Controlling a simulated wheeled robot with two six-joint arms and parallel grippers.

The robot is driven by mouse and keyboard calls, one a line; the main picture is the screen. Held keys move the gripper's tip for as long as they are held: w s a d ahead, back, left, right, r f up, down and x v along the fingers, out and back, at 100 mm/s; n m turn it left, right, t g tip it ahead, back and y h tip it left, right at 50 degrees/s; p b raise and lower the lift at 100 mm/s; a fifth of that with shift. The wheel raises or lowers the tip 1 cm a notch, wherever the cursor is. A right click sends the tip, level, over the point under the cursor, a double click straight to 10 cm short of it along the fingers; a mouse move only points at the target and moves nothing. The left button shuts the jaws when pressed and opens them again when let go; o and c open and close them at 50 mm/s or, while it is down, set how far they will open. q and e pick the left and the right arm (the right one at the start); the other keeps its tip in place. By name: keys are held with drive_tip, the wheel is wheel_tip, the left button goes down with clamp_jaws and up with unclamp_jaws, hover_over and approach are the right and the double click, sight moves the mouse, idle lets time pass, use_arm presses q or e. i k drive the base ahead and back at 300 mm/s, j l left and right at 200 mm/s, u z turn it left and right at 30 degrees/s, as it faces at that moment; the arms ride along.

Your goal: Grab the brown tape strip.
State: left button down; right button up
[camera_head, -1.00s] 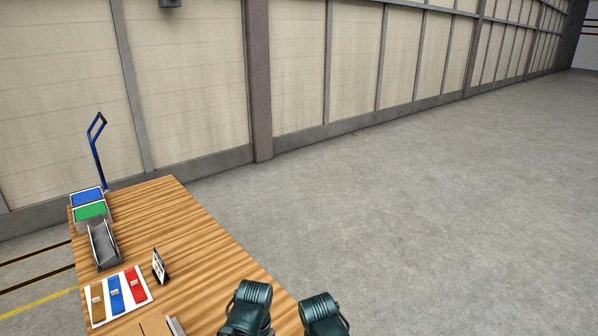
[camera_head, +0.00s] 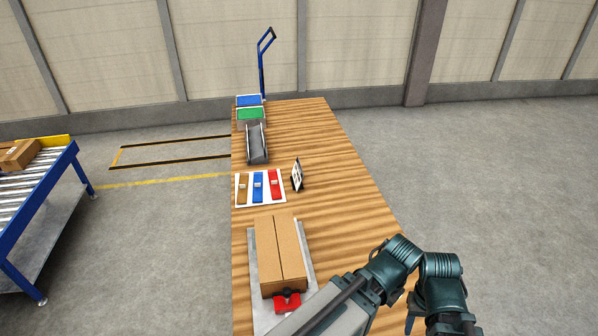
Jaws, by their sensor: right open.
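The brown tape strip (camera_head: 242,193) lies leftmost on a white card (camera_head: 264,203), beside a blue strip (camera_head: 258,190) and a red strip (camera_head: 275,187). Each strip has a small pale block on it. The card lies on the wooden table (camera_head: 330,205), near its left edge. My right gripper (camera_head: 437,322) is at the bottom edge, right of the table top in the picture and well away from the strips. It is open, partly cut off, and I see nothing in it. My left gripper is not in view.
A carton (camera_head: 281,255) on a grey plate, with a red tool (camera_head: 287,301) at its near end, stands nearer than the card. A small sign (camera_head: 297,175), a grey chute (camera_head: 257,145) and green and blue bins (camera_head: 250,113) stand around and beyond. A roller conveyor (camera_head: 35,190) is left.

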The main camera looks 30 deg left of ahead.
sight(242, 197)
drive_tip(key=k+j+u, duration=0.2)
drive_tip(key=k+j, duration=0.6)
drive_tip(key=j+u, duration=0.1)
drive_tip(key=j, duration=1.1)
